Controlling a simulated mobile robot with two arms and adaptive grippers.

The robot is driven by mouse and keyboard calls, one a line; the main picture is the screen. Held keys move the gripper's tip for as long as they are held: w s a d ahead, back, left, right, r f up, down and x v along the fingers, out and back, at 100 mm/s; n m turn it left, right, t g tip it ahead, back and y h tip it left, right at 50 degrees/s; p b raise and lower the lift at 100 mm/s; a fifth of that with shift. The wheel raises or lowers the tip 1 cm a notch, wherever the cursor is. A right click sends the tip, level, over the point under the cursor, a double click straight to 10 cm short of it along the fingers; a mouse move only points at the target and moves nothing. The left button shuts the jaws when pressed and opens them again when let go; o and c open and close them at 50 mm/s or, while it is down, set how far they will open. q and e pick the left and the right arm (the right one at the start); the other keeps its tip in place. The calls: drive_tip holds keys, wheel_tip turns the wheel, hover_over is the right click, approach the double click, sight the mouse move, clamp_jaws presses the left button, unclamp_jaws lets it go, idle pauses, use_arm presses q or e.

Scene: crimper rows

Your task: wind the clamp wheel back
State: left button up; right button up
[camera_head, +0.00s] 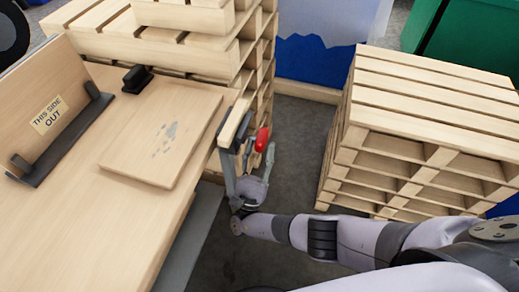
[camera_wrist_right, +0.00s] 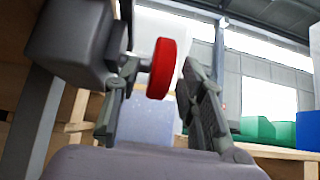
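The clamp wheel (camera_head: 262,139) is a small red disc at the right edge of the wooden workbench, beside the dark clamp body (camera_head: 228,132). My right gripper (camera_head: 258,158) is just off the bench edge, pointing up toward the wheel. In the right wrist view the red wheel (camera_wrist_right: 162,69) stands edge-on between the two fingers (camera_wrist_right: 155,95), nearer the left finger. The right finger is clearly apart from it. I cannot tell whether the left finger touches it. The grey clamp body (camera_wrist_right: 75,38) fills the upper left there. My left gripper is not in view.
On the bench (camera_head: 70,235) lie a wooden board (camera_head: 135,165), a small black block (camera_head: 137,79) and an upright panel labelled "THIS SIDE OUT" (camera_head: 48,113). Pallet stacks stand behind (camera_head: 190,45) and at the right (camera_head: 430,95). Bare floor (camera_head: 300,135) lies between.

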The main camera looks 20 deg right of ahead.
drive_tip(key=shift+f, duration=0.1)
drive_tip(key=s+a, duration=0.7)
drive_tip(key=s, duration=0.3)
drive_tip(key=shift+s+f, duration=0.3)
drive_tip(key=shift+f, duration=0.05)
